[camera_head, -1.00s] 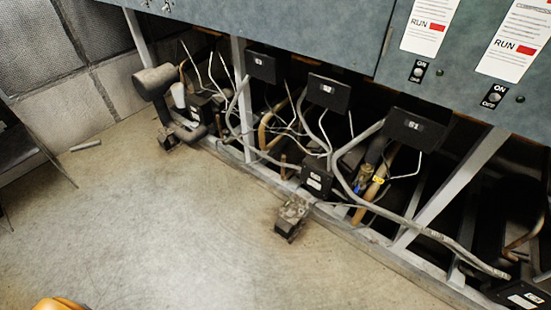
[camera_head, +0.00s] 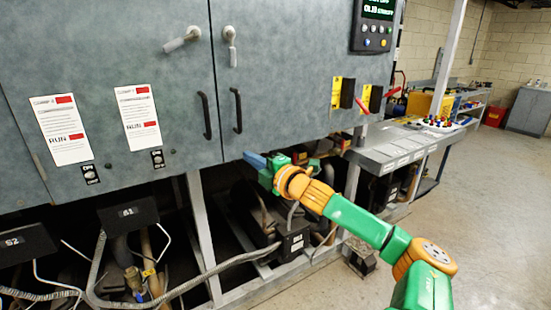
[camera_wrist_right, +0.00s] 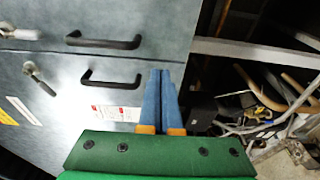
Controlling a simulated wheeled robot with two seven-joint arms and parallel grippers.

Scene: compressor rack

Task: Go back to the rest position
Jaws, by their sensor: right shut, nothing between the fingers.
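My right arm reaches in from the lower right of the head view. Its gripper (camera_head: 256,161) is in front of the rack, just below the lower edge of the grey cabinet doors. In the right wrist view its two blue fingers (camera_wrist_right: 162,98) lie side by side, closed, with nothing between them. The fingers point along the cabinet front near the black door handles. I cannot tell whether they touch the cabinet. My left gripper does not show in the head view.
The grey cabinet (camera_head: 130,60) has two black handles (camera_head: 238,110). Below it are compressors (camera_head: 290,240), hoses and metal posts. A side shelf (camera_head: 400,148) holds colored items. A yellow box (camera_head: 430,103) stands behind. The concrete floor (camera_head: 490,220) at right is open.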

